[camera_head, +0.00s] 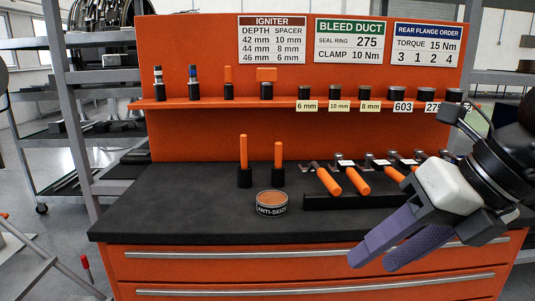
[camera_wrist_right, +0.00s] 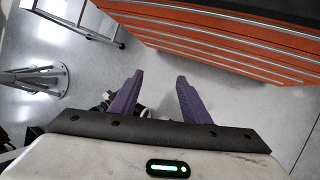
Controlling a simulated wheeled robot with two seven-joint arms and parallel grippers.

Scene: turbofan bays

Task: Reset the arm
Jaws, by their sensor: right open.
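My right gripper (camera_head: 385,254) comes in from the right in the head view, in front of the orange cabinet and its black worktop (camera_head: 150,205). Its two purple fingers point down and to the left, and it is apart from the bench. In the right wrist view the fingers of the right gripper (camera_wrist_right: 158,85) are spread, with nothing between them and the grey floor beyond. My left gripper is in neither view.
On the worktop stand an anti-seize tin (camera_head: 271,204), two orange-handled tools (camera_head: 243,152) in black holders, and a black rack with several orange-handled tools (camera_head: 328,182). An orange shelf (camera_head: 200,103) behind holds small parts. Grey shelving (camera_head: 72,120) stands left.

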